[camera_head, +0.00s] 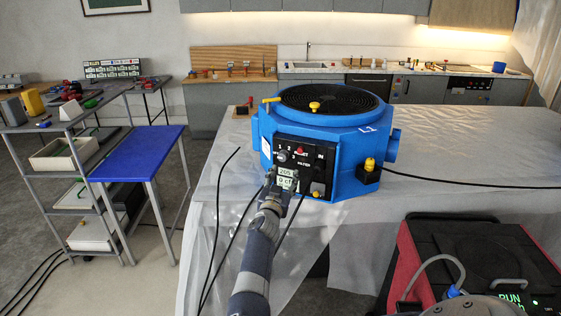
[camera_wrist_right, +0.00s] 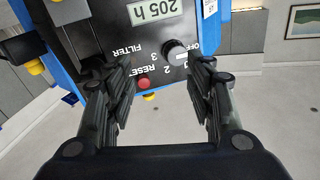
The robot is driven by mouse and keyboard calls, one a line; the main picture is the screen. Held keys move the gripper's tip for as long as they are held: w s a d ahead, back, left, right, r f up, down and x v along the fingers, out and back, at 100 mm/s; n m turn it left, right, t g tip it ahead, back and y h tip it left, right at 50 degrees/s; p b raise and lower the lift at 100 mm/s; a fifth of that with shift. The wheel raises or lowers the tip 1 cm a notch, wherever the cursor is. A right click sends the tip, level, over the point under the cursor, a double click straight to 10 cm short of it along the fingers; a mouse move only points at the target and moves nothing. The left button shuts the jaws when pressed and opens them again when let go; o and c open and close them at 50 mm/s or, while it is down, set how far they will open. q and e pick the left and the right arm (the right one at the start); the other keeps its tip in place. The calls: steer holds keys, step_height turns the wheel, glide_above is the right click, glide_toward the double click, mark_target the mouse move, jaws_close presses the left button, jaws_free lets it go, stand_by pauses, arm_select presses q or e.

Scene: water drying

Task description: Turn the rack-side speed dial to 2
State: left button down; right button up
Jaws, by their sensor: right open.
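The rack-side speed dial is a small round grey knob (camera_wrist_right: 176,49) on the black control panel (camera_wrist_right: 120,35) of the blue air machine (camera_head: 345,157). In the wrist view the panel is upside down, with OFF, 2 and 3 printed around the dial. A light mark shows on the dial's lower side; I cannot tell its setting for sure. My right gripper (camera_wrist_right: 163,72) is open and empty, its fingers spread either side of the dial and apart from it. In the head view this gripper (camera_head: 283,184) is in front of the panel. My left gripper is out of view.
A red RESET button (camera_wrist_right: 143,83) sits beside the dial, close to one finger. An hour display (camera_wrist_right: 153,9) reads 205 h. The machine stands on a sheet-covered table (camera_head: 455,150). A black-and-red unit (camera_head: 480,262) stands at the right. A black cable crosses the sheet.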

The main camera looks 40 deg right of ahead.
mark_target(281, 159)
steer(key=w+a+r+m+g+h, duration=0.1)
steer(key=w+a+m+g, duration=0.2)
steer(key=a+m, duration=0.1)
steer(key=b+x, duration=0.7)
steer(key=x, duration=0.1)
steer(key=shift+d+f+b, duration=0.15)
steer(key=shift+d+b, duration=0.05)
steer(key=shift+b, duration=0.15)
steer(key=shift+r+b+x, duration=0.25)
steer(key=shift+b+x, duration=0.75)
steer(key=shift+x, duration=0.15)
steer(key=c, duration=1.1)
